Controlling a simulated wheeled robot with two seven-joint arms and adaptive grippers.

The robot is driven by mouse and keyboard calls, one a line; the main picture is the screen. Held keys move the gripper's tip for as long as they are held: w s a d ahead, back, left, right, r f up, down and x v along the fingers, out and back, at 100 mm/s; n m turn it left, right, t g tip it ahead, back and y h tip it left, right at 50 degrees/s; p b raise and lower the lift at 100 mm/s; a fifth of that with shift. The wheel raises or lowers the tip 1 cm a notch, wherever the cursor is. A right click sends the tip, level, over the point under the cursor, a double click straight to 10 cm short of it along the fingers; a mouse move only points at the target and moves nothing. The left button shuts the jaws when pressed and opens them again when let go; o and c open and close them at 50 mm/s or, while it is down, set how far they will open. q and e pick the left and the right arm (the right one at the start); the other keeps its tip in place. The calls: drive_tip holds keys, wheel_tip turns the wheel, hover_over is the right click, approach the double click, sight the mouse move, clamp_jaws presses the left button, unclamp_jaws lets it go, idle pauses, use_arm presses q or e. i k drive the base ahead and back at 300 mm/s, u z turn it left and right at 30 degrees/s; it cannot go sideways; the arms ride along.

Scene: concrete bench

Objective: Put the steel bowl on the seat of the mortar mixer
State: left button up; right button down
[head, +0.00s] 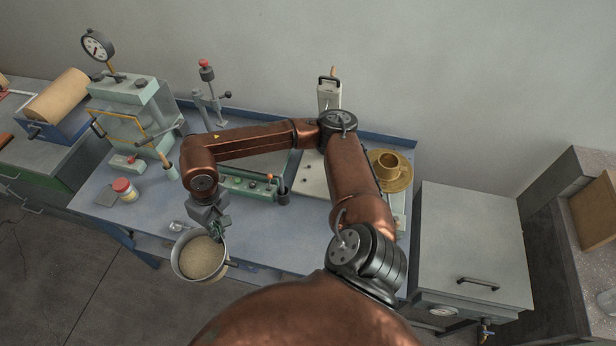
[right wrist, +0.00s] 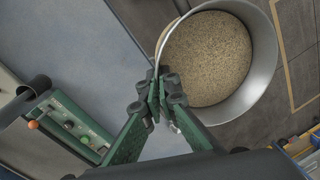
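The steel bowl (head: 182,262) is filled with sandy grain and hangs past the bench's front edge, with floor beneath it. It also shows in the right wrist view (right wrist: 262,62). A pale green machine with a control panel (head: 246,188) at mid-bench seems to be the mortar mixer. My right arm covers much of it, and I cannot make out its seat. The panel also shows in the right wrist view (right wrist: 72,128). My left gripper is not in view.
A press with a dial (head: 132,98) stands at the left of the bench. A red-lidded jar (head: 124,189) is near its front. A small stand with a red knob (head: 206,75) is at the back. A brass cup and dish (head: 392,168) stand at right. The front-left bench is mostly clear.

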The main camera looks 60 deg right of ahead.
sight(318, 181)
drive_tip(key=u, duration=0.3)
drive_tip(key=k, duration=0.75)
drive_tip(key=z, duration=0.95)
drive_tip(key=i, duration=1)
